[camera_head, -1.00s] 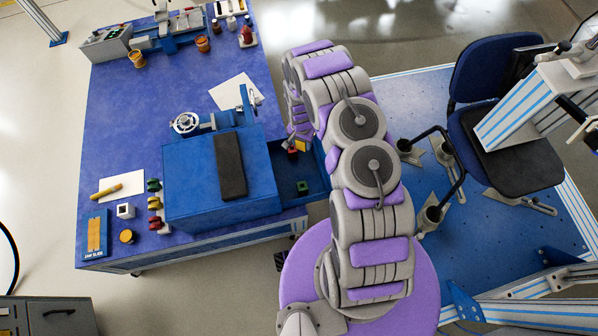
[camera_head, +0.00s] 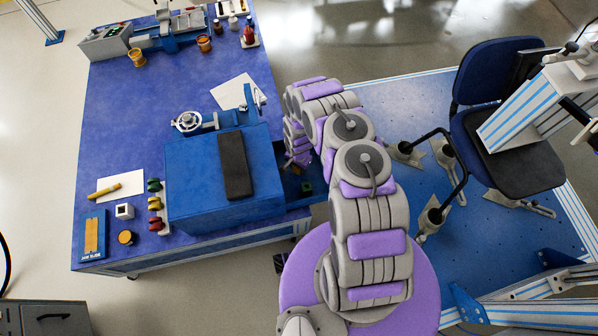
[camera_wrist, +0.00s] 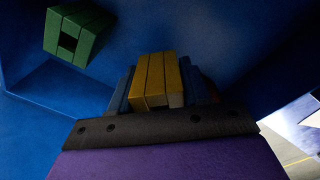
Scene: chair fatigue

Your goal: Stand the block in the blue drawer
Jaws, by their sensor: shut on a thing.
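The blue drawer (camera_head: 298,194) sticks out from the right side of the blue box, and my arm hides much of it in the head view. In the wrist view, the drawer's blue inside (camera_wrist: 40,95) surrounds my gripper. My gripper (camera_wrist: 158,92) is shut on a yellow block (camera_wrist: 158,76), made of side-by-side slabs, between its fingers. I cannot tell whether the block touches the drawer floor.
The blue box (camera_head: 200,190) carries a black pad (camera_head: 235,165) and stands on the blue workbench (camera_head: 130,100). A handwheel (camera_head: 187,121) is behind it. A chair (camera_head: 505,130) stands to the right of my arm. A bright opening shows at the wrist view's right edge.

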